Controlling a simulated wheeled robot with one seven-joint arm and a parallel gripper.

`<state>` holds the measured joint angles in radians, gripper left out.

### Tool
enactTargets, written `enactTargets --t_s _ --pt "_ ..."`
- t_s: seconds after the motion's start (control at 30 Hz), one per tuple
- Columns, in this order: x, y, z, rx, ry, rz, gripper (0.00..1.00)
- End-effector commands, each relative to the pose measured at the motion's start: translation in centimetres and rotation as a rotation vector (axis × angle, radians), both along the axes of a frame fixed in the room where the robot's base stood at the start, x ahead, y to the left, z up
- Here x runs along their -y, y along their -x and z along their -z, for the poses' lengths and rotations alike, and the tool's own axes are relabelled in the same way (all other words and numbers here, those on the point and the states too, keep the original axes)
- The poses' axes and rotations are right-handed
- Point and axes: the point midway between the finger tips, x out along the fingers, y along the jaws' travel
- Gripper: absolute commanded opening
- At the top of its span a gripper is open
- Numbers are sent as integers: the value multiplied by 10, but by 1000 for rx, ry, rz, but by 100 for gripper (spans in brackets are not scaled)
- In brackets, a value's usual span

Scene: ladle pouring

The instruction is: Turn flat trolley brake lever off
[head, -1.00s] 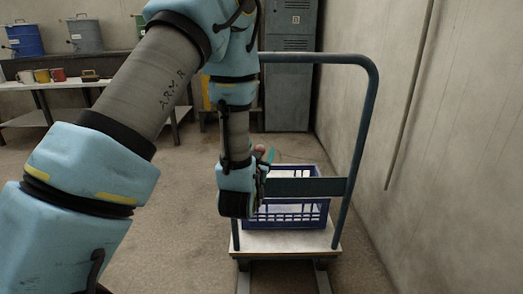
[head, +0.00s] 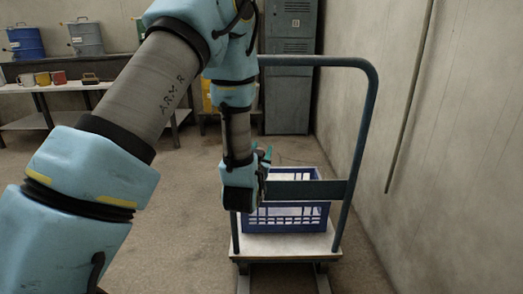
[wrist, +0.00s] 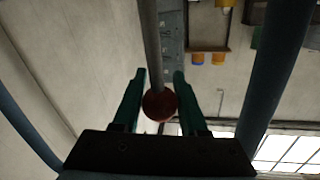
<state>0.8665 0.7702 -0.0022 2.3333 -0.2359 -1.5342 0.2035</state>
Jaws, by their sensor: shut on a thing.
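The flat trolley has a pale deck (head: 290,243) and a tall blue tubular handle (head: 368,120) with a crossbar. The brake lever (wrist: 151,40) shows in the wrist view as a grey rod ending in a dark red ball knob (wrist: 159,104). My gripper (wrist: 159,75) has its two teal fingers on either side of the knob and is shut on it. In the head view my gripper (head: 264,154) is at the left side of the trolley handle, fingers pointing up. There the lever and knob are hidden behind my wrist and fingers.
A blue crate (head: 288,224) stands on the trolley deck. A bare wall (head: 450,130) runs close along the right. A grey locker (head: 288,90) stands behind. A bench (head: 60,87) with mugs is at the back left. The floor left of the trolley is clear.

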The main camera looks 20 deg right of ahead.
Motion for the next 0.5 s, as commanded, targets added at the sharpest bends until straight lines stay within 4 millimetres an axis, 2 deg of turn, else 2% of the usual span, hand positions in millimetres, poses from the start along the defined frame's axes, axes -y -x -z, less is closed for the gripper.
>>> enactTargets --t_s 0.03,0.2,0.5 --pt "0 0 0 0 0 0 18" --pt "0 0 0 0 0 0 0" --pt "0 0 0 0 0 0 0"
